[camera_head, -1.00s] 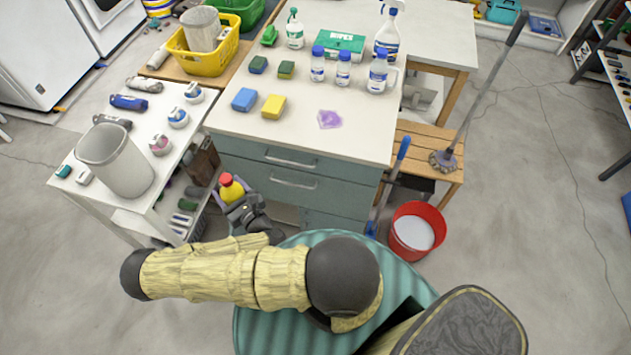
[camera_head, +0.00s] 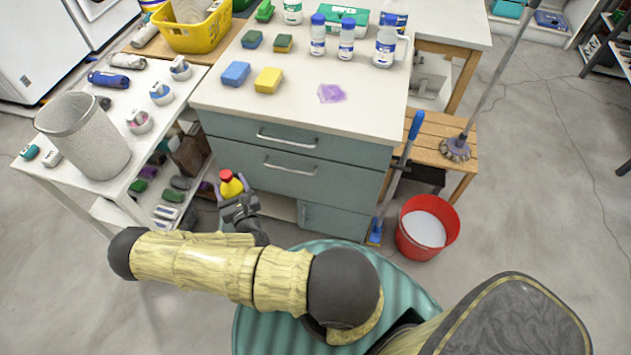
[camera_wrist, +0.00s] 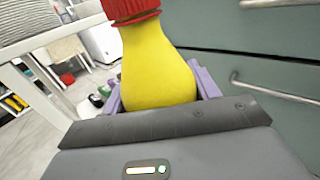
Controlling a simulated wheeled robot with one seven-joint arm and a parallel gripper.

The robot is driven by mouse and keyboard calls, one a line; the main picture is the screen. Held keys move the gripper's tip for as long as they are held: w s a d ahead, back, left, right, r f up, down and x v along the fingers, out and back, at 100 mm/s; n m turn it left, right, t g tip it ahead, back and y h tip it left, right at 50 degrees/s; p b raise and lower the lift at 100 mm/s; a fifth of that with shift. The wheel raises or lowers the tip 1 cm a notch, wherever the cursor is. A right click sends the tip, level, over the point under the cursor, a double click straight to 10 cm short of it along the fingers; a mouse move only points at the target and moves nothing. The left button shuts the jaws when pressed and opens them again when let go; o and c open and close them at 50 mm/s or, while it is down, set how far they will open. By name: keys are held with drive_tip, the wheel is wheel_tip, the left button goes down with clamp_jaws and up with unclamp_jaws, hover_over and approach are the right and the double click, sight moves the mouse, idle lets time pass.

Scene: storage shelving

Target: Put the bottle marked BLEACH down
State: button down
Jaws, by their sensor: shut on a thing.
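My gripper (camera_head: 236,196) is shut on a yellow bottle with a red cap (camera_head: 230,184). In the wrist view the yellow bottle (camera_wrist: 157,70) stands roughly upright between the purple fingers (camera_wrist: 158,90), its cap cut off by the top edge. No label shows on the side I see, so I cannot read a marking. The gripper holds the bottle low in front of the teal drawer cabinet (camera_head: 290,153), below its worktop and just right of the white side table. The bottle's lower part is hidden by the gripper.
The worktop (camera_head: 300,105) holds a blue sponge (camera_head: 236,73), a yellow sponge (camera_head: 268,80), a purple smear (camera_head: 331,93) and several white bottles at the back. Its front is clear. The white side table (camera_head: 118,180) holds a grey bin (camera_head: 85,135). A red bucket (camera_head: 427,227) stands right.

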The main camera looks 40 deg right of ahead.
drive_tip(key=w+d+f+m+g+h+b, duration=0.2)
drive_tip(key=w+d+f+m+h+b, duration=0.1)
drive_tip(key=f+b, duration=1.4)
drive_tip(key=w+d+f+m+g+h+b, duration=0.2)
drive_tip(key=w+d+f+g+h+b, duration=0.1)
drive_tip(key=f+b, duration=1.4)
drive_tip(key=w+d+f+m+g+h+b, duration=0.2)
drive_tip(key=w+d+f+m+h+b, duration=0.1)
drive_tip(key=f+b, duration=1.4)
drive_tip(key=w+d+h+b, duration=0.1)
drive_tip(key=w+h+b, duration=0.1)
drive_tip(key=w, duration=0.1)
drive_tip(key=shift+m+g, duration=0.3)
